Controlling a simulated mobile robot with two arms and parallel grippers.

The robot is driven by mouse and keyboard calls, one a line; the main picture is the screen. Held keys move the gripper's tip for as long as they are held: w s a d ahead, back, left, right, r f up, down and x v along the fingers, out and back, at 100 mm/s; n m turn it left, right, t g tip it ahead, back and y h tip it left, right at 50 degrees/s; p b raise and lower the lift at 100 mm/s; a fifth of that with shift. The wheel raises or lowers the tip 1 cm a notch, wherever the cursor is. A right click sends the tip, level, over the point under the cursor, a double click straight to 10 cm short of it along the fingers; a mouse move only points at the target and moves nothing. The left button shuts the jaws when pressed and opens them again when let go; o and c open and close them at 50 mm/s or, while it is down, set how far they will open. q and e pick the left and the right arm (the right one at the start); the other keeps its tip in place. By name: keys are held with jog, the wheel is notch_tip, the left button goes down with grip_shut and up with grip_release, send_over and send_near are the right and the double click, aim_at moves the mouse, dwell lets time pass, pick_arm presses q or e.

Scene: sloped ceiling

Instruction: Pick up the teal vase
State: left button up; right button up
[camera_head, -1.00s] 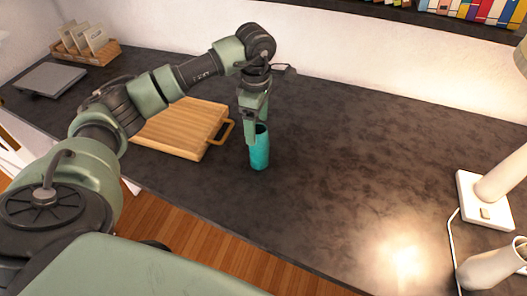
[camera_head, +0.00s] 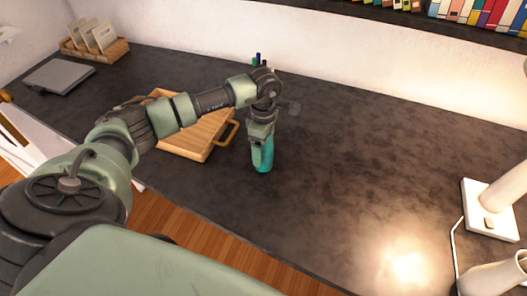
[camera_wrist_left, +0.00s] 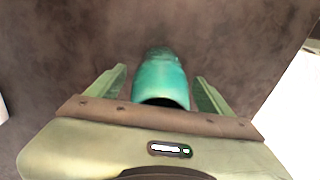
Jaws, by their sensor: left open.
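The teal vase (camera_head: 264,163) stands upright on the dark countertop in the head view, its upper part covered by my left gripper (camera_head: 262,146). In the left wrist view the vase (camera_wrist_left: 162,78) lies between the two green fingers of the left gripper (camera_wrist_left: 160,92), its dark opening towards the palm. The fingers are open, with a gap visible on each side of the vase. My right gripper is not in view.
A wooden board with a handle (camera_head: 195,139) lies just left of the vase. A lamp base (camera_head: 490,207) and a pale vase (camera_head: 493,275) stand at the right. The counter between is clear.

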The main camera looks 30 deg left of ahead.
pick_arm(q)
jog(key=c, duration=1.5)
jog(key=shift+c, duration=0.8)
jog(key=shift+r, duration=0.15)
